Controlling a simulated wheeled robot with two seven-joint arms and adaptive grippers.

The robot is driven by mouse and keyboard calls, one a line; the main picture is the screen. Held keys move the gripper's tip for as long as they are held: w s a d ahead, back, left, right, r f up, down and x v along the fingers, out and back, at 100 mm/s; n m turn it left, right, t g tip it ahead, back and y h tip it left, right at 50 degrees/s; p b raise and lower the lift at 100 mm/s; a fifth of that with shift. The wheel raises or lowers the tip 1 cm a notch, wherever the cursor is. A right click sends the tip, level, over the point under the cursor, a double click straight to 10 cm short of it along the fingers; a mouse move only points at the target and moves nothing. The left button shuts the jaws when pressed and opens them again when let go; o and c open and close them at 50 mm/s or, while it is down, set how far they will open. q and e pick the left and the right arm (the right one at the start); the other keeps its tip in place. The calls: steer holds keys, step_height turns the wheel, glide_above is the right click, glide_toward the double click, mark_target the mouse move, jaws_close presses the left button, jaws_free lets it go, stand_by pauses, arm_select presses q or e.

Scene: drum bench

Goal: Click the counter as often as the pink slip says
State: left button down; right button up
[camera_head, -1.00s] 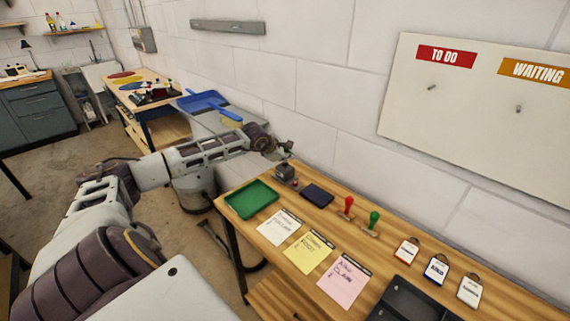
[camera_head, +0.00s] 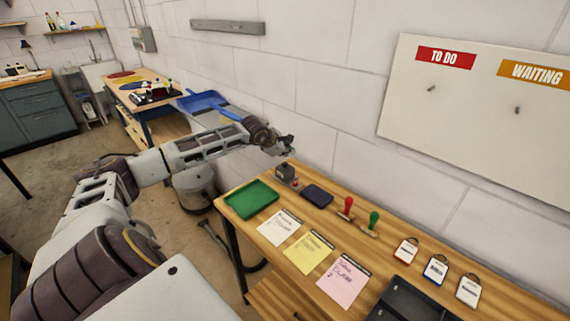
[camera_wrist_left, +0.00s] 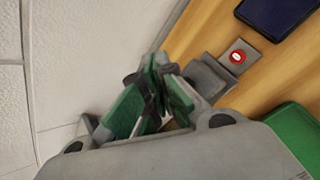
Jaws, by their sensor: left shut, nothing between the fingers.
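The counter (camera_head: 286,173), a small grey device with a red button, stands at the back left of the wooden bench. Its red button (camera_wrist_left: 238,57) shows clearly in the left wrist view. My left gripper (camera_head: 288,146) is above the counter, near the wall, and apart from its button. In the left wrist view its fingers (camera_wrist_left: 160,88) are together with nothing between them, and they partly overlap the counter's grey body. The pink slip (camera_head: 341,283) lies at the bench front with handwriting too small to read surely. My right gripper is out of view.
A green tray (camera_head: 252,199), a dark blue pad (camera_head: 317,194) and red (camera_head: 348,205) and green (camera_head: 373,219) stamps sit nearby. White (camera_head: 280,227) and yellow (camera_head: 308,252) slips lie left of the pink one. Tags and a dark tray (camera_head: 412,301) are at right. The wall is close behind.

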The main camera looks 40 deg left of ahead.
mark_target(287, 164)
arm_select(q)
steer(key=shift+r+p, duration=0.45)
steer(key=shift+r, duration=1.8)
stand_by(0.5)
